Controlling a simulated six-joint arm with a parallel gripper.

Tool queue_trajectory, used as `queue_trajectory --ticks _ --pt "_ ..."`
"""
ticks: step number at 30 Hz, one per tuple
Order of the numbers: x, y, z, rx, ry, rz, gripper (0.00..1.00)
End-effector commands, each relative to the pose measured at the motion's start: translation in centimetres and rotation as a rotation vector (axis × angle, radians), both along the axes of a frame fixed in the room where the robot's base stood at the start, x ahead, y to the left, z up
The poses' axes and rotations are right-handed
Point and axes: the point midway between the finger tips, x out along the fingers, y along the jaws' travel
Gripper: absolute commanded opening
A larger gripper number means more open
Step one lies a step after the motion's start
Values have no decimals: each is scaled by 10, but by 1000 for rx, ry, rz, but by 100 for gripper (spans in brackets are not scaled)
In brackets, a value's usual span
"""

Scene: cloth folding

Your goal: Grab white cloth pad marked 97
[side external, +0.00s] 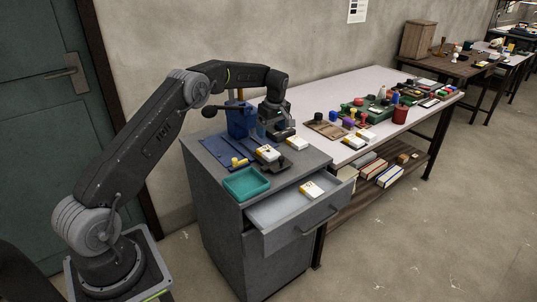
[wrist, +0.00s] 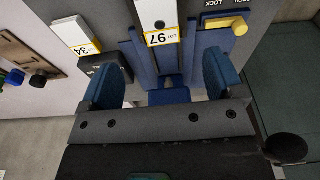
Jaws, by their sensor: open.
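The white pad marked 97 (wrist: 157,14) is at the top of the wrist view, with a yellow-edged label reading LOT 97. It lies on a blue and dark fixture. In the side view it appears to be the white pad (side external: 268,153) in front of the gripper on the cabinet top. My gripper (wrist: 163,82) is open and empty, its two blue fingers apart. The pad is beyond the fingertips, not between them. In the side view my gripper (side external: 277,132) hangs just behind the pad, beside the blue vise-like block (side external: 240,120).
A similar pad marked 34 (wrist: 76,34) lies to the left. A yellow lock knob (wrist: 240,26) is to the right. A teal tray (side external: 246,183) stands at the front. The open drawer (side external: 281,210) holds another pad (side external: 312,190). A cluttered table (side external: 335,95) adjoins the cabinet.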

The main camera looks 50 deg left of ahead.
Motion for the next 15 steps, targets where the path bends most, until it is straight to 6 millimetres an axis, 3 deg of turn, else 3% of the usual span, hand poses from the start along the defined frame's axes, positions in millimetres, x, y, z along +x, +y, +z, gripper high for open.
queue_trajectory --ticks 6,15 --pt "0 6 -38 -1 1 0 87" --pt "0 11 -62 0 0 -1 87"
